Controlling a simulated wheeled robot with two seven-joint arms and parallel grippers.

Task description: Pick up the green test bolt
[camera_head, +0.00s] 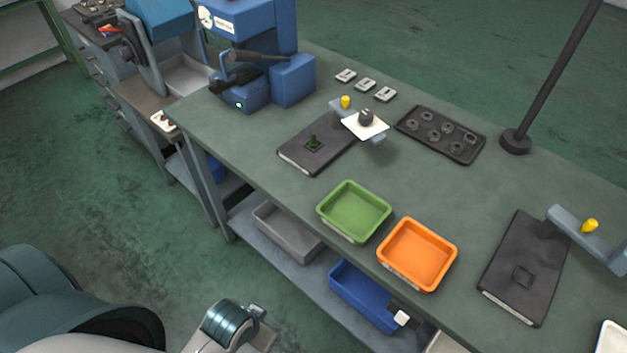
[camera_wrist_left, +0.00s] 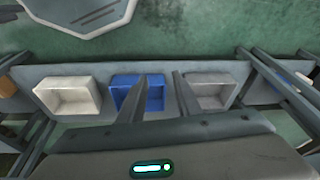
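In the head view part of my arm (camera_head: 228,328) shows at the bottom, in front of the bench. My right gripper is not in view.
A green tray (camera_head: 354,236) and an orange tray (camera_head: 447,251) stand near the bench's front edge. A white plate with a grey knob (camera_head: 366,117) stands beside the bolt's fixture. A blue machine (camera_head: 294,80) is behind. A second fixture (camera_head: 511,296) lies right.

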